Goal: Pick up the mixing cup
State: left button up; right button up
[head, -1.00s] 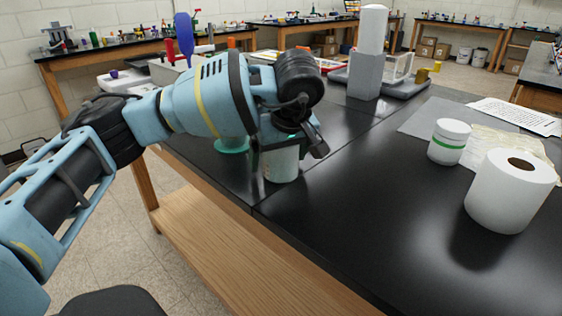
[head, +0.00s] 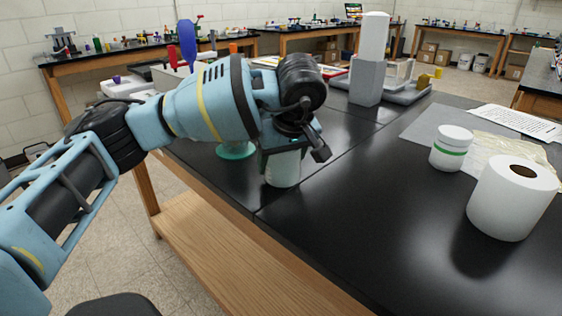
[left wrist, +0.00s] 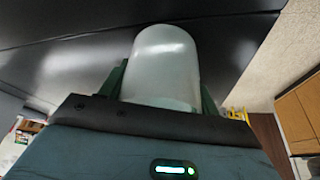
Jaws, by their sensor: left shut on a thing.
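The mixing cup (head: 283,171) is a pale, whitish translucent cup at the near left edge of the black table. It also shows in the left wrist view (left wrist: 163,62), between two dark green fingers. My left gripper (head: 281,153) comes down over the cup from above and is shut on it. The gripper body hides the upper part of the cup in the head view. I cannot tell whether the cup's base touches the table. My right gripper is in neither view.
A green round base (head: 236,151) stands just left of the cup. A white jar with a green band (head: 451,148) and a paper roll (head: 512,199) stand at the right. A grey-and-white device (head: 368,80) stands behind. The table's middle is clear.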

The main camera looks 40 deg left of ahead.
pick_arm(q)
jog(key=shift+s+r, duration=0.1)
jog(key=shift+r, duration=1.5)
jog(key=s+a+r+p, duration=0.1)
jog(key=s+p, duration=0.2)
jog(key=s, duration=1.2)
jog(key=shift+s+r, duration=0.15)
jog(key=shift+s, duration=0.2)
